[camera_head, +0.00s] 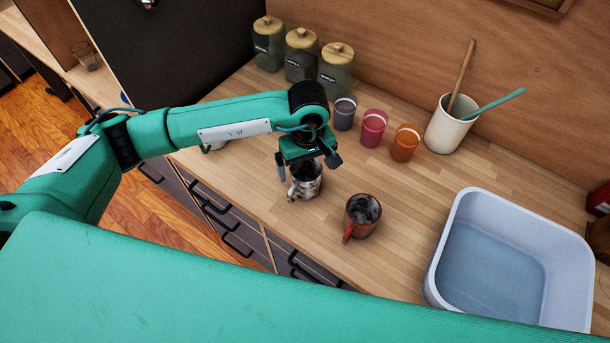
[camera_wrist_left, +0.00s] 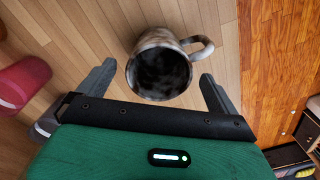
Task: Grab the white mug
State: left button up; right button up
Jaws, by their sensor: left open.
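The white mug (camera_head: 306,184) has dark mottled patches and stands upright on the wooden counter in the head view. In the left wrist view the mug (camera_wrist_left: 160,72) shows its dark inside from above, with its handle toward the upper right. My left gripper (camera_head: 309,166) is directly over the mug, pointing down. In the left wrist view the fingers of my left gripper (camera_wrist_left: 160,92) are open, one on each side of the mug, with gaps between them and its wall. My right gripper is not in view.
A red-brown mug (camera_head: 361,217) stands close to the right. Grey, pink and orange cups (camera_head: 374,128) stand behind, with lidded jars (camera_head: 301,55) farther back. A utensil pot (camera_head: 449,125) and a pale blue basin (camera_head: 509,260) are at right. The counter's front edge is near.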

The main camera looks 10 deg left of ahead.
pick_arm(q)
jog(key=shift+f+p, duration=0.4)
jog(key=shift+f, duration=0.95)
jog(key=shift+c, duration=0.5)
jog(key=c, duration=1.1)
jog(key=shift+c, duration=0.3)
jog(key=shift+r, duration=0.15)
